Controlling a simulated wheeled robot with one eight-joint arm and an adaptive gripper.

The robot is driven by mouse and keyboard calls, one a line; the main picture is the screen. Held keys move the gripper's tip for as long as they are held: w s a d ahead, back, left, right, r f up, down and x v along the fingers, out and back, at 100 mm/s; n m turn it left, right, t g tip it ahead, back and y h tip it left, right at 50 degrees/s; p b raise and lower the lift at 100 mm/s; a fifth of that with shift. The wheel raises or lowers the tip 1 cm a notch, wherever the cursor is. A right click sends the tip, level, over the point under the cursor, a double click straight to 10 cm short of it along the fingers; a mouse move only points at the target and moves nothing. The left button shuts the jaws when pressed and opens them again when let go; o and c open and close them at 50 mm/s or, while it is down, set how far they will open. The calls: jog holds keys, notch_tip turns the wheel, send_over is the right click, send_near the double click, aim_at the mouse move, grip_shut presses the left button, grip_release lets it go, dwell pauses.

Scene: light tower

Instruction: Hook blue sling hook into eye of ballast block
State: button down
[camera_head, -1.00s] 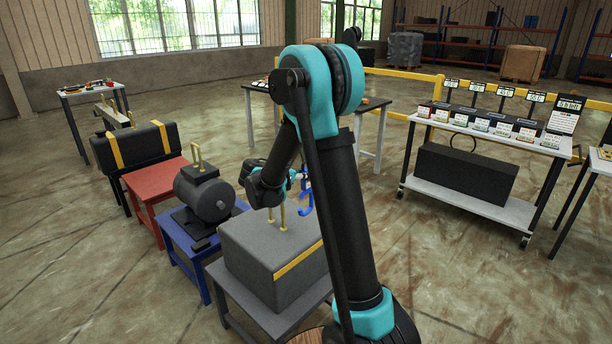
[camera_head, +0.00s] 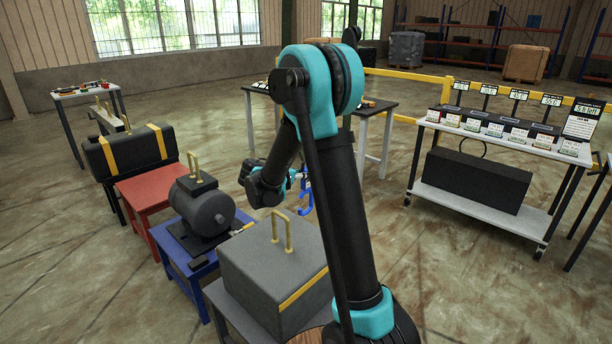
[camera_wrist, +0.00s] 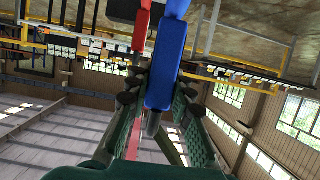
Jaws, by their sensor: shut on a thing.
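The blue sling hook (camera_head: 306,203) hangs at my gripper (camera_head: 300,180) in the head view, open curve downward. In the wrist view the blue piece (camera_wrist: 166,65) lies between the two fingers of my gripper (camera_wrist: 160,95), which is shut on it. A grey block with a yellow stripe (camera_head: 262,275), apparently the ballast block, sits on a low grey table. A yellow upright eye (camera_head: 282,231) stands on its top. The hook shows above and to the right of the eye, apart from it. My arm partly hides the hook and the block's right side.
A motor-like drum (camera_head: 207,208) on a blue table and a black striped block (camera_head: 127,152) stand left of the block, each with a yellow eye. A white cart (camera_head: 480,203) with a black box is at the right. A red strip (camera_wrist: 140,30) shows beside the blue piece.

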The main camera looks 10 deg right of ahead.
jog(key=shift+a+r, duration=0.1)
dwell(0.3)
jog(key=s+a, duration=0.7)
jog(key=a, duration=0.3)
jog(key=shift+a, duration=0.2)
dwell(1.6)
jog(key=shift+s, duration=0.1)
jog(key=shift+f, duration=0.8)
dwell(0.5)
